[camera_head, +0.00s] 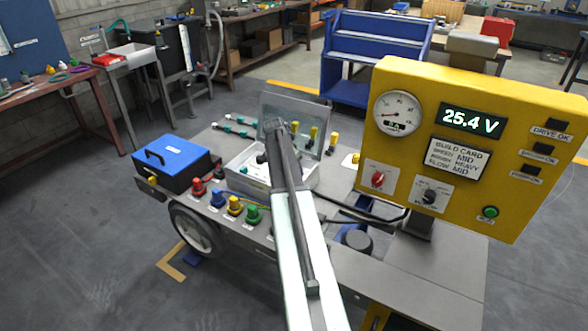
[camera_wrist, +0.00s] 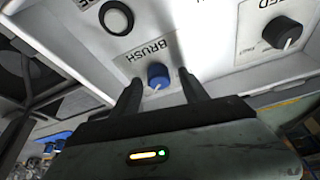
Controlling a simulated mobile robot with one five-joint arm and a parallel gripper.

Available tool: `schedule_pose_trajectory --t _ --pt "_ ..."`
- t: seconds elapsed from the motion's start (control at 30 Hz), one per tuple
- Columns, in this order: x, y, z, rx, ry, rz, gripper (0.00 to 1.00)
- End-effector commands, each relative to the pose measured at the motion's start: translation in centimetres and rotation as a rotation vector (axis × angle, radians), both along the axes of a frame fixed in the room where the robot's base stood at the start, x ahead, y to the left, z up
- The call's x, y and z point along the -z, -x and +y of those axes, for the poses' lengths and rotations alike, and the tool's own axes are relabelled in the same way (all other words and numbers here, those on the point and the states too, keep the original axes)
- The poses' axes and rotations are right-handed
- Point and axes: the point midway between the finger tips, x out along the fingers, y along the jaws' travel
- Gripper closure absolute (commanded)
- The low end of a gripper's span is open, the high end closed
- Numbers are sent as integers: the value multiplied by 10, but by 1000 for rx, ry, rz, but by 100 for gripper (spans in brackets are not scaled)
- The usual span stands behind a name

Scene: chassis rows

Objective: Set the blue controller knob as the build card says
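The blue knob (camera_wrist: 158,73) sits on a white panel under the label BRUSH, which reads upside down in the wrist view. A pale pointer mark shows on its lower side in that view. My gripper (camera_wrist: 160,77) is open, with one dark finger on each side of the knob and gaps still visible. The build card (camera_head: 459,159) on the yellow console reads MID for speed, HEAVY for brush and MID for the bottom line. In the head view, the grey controller box (camera_head: 244,182) has its lid up, and my arm hides much of it.
A dark knob (camera_wrist: 283,33) with a label ending in EED and a round black part (camera_wrist: 116,17) flank the blue knob. The yellow console (camera_head: 540,90) stands at right. A blue toolbox (camera_head: 178,158) and coloured plugs (camera_head: 234,205) sit left of my arm.

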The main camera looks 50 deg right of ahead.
Motion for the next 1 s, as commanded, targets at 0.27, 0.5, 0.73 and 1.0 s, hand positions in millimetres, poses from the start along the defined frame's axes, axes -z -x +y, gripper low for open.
schedule_pose_trajectory --t 0.27,0.5,0.73,1.0 --pt "-13 1 3 0 2 0 48" --pt "-54 1 18 -1 1 0 48" --pt "-75 1 30 0 1 0 48" --pt "-72 1 30 0 0 0 48"
